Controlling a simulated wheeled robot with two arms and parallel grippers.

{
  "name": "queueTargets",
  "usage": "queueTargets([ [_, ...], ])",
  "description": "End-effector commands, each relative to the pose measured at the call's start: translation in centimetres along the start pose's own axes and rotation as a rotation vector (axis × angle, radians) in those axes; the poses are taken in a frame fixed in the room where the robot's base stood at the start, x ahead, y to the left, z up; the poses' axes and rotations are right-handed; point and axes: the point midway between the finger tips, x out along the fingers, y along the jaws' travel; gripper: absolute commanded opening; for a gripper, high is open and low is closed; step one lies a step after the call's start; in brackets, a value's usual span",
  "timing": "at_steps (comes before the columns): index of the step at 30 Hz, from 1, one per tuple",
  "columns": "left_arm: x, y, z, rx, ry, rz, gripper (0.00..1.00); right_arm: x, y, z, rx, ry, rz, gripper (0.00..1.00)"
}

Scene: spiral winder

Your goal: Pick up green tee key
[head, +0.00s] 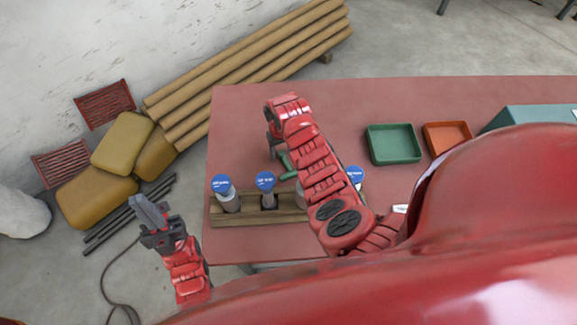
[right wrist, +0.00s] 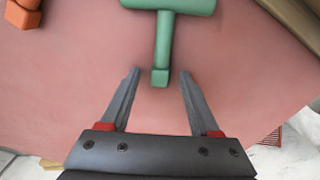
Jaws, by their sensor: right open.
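The green tee key (right wrist: 162,45) lies on the red table top in the right wrist view. Its crossbar is at the top edge and its stem points toward my right gripper (right wrist: 160,75). The gripper is open, with one finger on each side of the stem's end and a gap on both sides. In the head view my right gripper (head: 271,148) is over the table, and the key (head: 287,162) is partly hidden by my arm. My left gripper (head: 148,212) is off the table's left edge, with no object visible in it; its finger gap is unclear.
A wooden rack (head: 245,215) with several blue-capped items stands at the table's front, partly behind my right arm. A green tray (head: 393,144) and an orange tray (head: 447,138) sit to the right. An orange object (right wrist: 22,12) lies near the key. The table's back left is clear.

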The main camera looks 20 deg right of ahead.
Motion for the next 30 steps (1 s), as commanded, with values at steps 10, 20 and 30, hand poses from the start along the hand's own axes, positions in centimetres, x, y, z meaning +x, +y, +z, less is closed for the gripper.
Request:
queueTargets([
  [10,0.0,0.0,0.0,0.0,0.0,0.0,0.0,-0.01,0.0,0.0,0.0,0.0,0.0,0.03],
  [20,0.0,0.0,0.0,0.0,0.0,0.0,0.0,-0.03,0.0,-0.01,0.0,0.001,0.0,0.0],
  [30,-0.47,0.02,0.08,0.0,0.0,0.0,0.0,-0.79,0.0,-0.19,-0.001,0.005,-0.001,0.0],
])
